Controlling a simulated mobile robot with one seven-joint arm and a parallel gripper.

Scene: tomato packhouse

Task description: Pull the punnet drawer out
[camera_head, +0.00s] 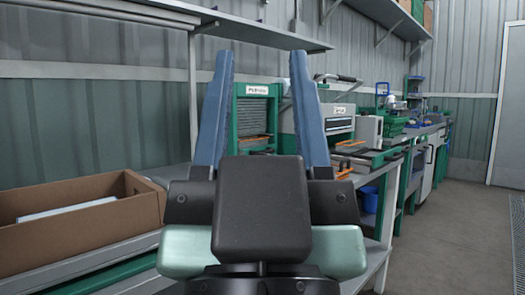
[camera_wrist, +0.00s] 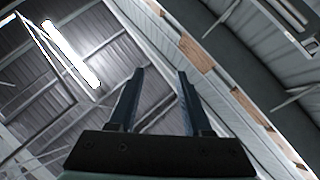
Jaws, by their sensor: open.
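My gripper (camera_head: 262,56) is raised in the middle of the body camera view, its two blue fingers spread wide with nothing between them. In the wrist view my gripper (camera_wrist: 160,72) points up at the roof, also open and empty. Behind the fingers stands a green-framed unit (camera_head: 272,120) with a white label (camera_head: 257,90) and grey layers inside. A grey and green unit (camera_head: 341,124) with another label stands to its right, partly hidden by the right finger. I cannot read the labels surely or tell which unit holds the punnet drawer. No drawer shows in the wrist view.
A cardboard box (camera_head: 78,240) with a pale flat thing inside sits on the bench at left. A shelf (camera_head: 235,30) runs above. A blue bin (camera_head: 369,199) is under the bench. The floor (camera_head: 440,240) at right is clear.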

